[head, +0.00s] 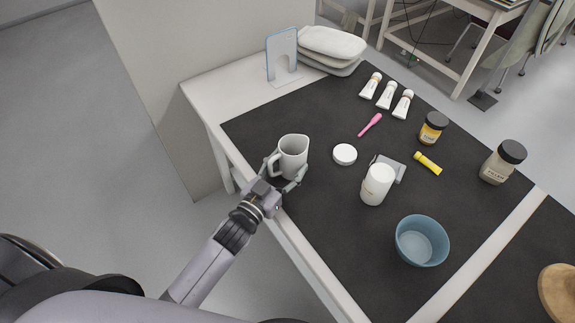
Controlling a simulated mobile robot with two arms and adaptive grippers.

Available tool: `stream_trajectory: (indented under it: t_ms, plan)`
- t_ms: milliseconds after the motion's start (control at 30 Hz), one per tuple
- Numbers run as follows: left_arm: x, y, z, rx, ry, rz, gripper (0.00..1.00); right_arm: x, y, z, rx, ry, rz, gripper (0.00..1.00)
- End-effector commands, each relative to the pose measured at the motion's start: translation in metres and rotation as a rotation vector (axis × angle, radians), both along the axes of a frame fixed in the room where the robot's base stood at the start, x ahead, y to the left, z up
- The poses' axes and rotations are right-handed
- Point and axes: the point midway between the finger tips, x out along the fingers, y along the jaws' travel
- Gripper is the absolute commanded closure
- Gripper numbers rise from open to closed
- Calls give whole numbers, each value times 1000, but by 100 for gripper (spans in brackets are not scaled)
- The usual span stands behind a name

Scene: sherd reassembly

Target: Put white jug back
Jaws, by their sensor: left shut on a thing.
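The white jug (293,155) is at the left front edge of the dark mat (330,237) on the white table. It looks upright, with its handle toward the left. My left gripper (289,182) is shut on the jug low on its near side, with a finger at each side. Whether the jug's base touches the mat is hard to tell. My right gripper is not in view.
Close to the right are a white round lid (345,154), a white jar (376,185) and a blue bowl (421,241). The mat behind the jug is clear.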

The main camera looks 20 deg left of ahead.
Motion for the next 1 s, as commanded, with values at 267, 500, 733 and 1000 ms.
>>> stream_trajectory:
  t_ms: [267,500,733,1000]
  plan:
    - [0,0,-2,-1,-2,0,84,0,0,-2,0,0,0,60]
    - [0,0,-2,0,0,1,33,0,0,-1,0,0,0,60]
    - [0,0,-2,0,0,0,27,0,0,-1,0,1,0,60]
    - [-4,1,0,1,2,0,27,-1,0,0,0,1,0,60]
